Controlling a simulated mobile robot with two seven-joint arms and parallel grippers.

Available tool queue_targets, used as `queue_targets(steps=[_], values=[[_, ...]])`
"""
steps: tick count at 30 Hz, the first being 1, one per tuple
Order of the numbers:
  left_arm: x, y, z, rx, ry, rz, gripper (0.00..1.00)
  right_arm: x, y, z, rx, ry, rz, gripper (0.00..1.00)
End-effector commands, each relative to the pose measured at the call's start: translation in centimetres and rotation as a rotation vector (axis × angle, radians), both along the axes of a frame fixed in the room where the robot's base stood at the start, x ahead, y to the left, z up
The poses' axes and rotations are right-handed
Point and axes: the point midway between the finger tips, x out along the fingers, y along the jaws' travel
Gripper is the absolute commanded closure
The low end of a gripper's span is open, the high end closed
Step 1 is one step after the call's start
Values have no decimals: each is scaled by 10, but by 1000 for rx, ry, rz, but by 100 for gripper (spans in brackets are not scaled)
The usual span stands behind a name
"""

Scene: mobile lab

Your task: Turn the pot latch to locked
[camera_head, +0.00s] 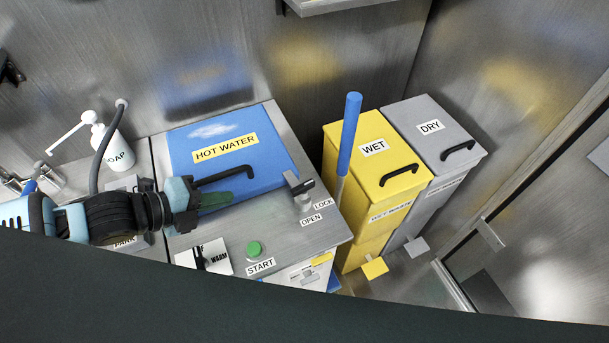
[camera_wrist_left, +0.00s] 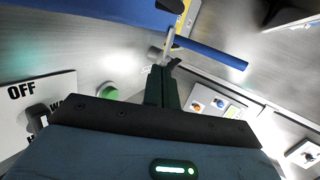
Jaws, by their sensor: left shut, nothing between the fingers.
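The pot latch (camera_head: 303,190) is a small grey lever with a dark end on the steel top, right of the blue HOT WATER lid (camera_head: 185,157). The LOCK label (camera_head: 324,203) and the OPEN label (camera_head: 311,220) sit beside it; I cannot tell which one the lever is set to. My left gripper (camera_head: 228,200) is shut and empty, over the front of the lid, left of the latch and pointing toward it. In the left wrist view the closed fingers (camera_wrist_left: 163,84) overlap the area just below the latch (camera_wrist_left: 166,46); contact cannot be told. My right gripper is not in view.
The lid's black handle (camera_head: 224,176) is close to my left gripper. A green START button (camera_head: 254,248) and an OFF/WARM switch (camera_head: 203,257) are in front. A blue pole (camera_head: 349,130) stands right of the latch, by the yellow WET bin (camera_head: 361,165) and grey DRY bin (camera_head: 420,110).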

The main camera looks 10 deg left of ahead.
Motion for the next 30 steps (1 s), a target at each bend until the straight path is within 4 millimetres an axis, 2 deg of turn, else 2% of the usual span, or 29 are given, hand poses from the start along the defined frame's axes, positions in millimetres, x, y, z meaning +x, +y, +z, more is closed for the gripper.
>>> queue_targets(steps=[5, 14, 30], values=[[-10, 9, 4, 13, 18, -3, 100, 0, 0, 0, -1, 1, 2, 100], [-5, 4, 0, 10, 17, -2, 100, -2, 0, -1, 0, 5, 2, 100], [40, -45, -37, 9, 16, -2, 100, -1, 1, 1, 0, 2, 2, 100]])
